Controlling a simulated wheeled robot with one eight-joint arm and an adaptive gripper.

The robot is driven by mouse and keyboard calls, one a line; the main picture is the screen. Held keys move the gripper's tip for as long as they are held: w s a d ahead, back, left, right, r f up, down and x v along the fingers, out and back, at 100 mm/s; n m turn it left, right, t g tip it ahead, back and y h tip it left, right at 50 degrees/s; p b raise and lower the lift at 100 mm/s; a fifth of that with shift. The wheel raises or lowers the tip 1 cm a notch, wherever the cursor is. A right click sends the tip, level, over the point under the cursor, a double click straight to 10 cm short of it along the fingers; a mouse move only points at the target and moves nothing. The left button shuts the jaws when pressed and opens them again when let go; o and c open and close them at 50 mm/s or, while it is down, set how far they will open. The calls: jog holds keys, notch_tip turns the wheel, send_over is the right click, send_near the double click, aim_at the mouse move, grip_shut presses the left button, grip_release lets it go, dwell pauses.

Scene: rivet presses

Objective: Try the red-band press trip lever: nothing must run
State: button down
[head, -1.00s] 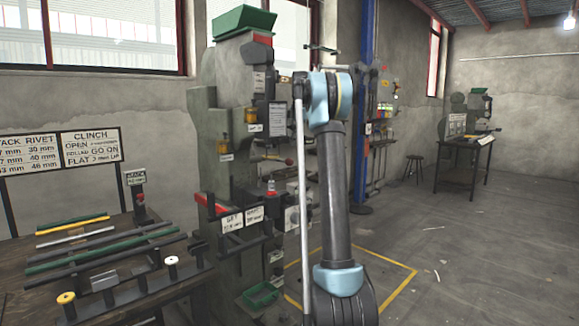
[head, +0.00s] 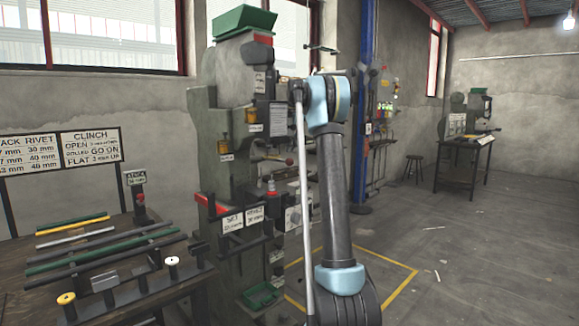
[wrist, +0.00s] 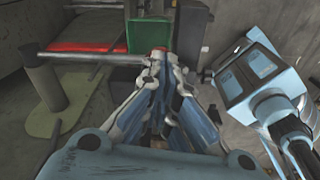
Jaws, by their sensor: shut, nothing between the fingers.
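The press with a red band (head: 263,40) near its top stands left of my arm in the head view. A short lever with a dark reddish knob (head: 289,162) sticks out from its front toward the right. In the wrist view my gripper (wrist: 160,55) is shut, with nothing visibly held. A pale horizontal rod (wrist: 95,57) reaches from the left to the fingertips, and a red spot shows just beyond them. I cannot tell whether the tips touch the rod. In the head view my gripper is hidden behind my arm.
A bench (head: 125,305) with bars and spools stands at the left. A green bin (head: 262,295) lies low by the press and a green hopper (head: 245,18) tops it. Yellow lines mark the floor. Another press and table (head: 470,150) stand far right, with open floor before them.

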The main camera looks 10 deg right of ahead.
jog(key=shift+s+a+f, duration=0.1)
jog(key=shift+a+f, duration=0.1)
jog(key=shift+f, duration=1.7)
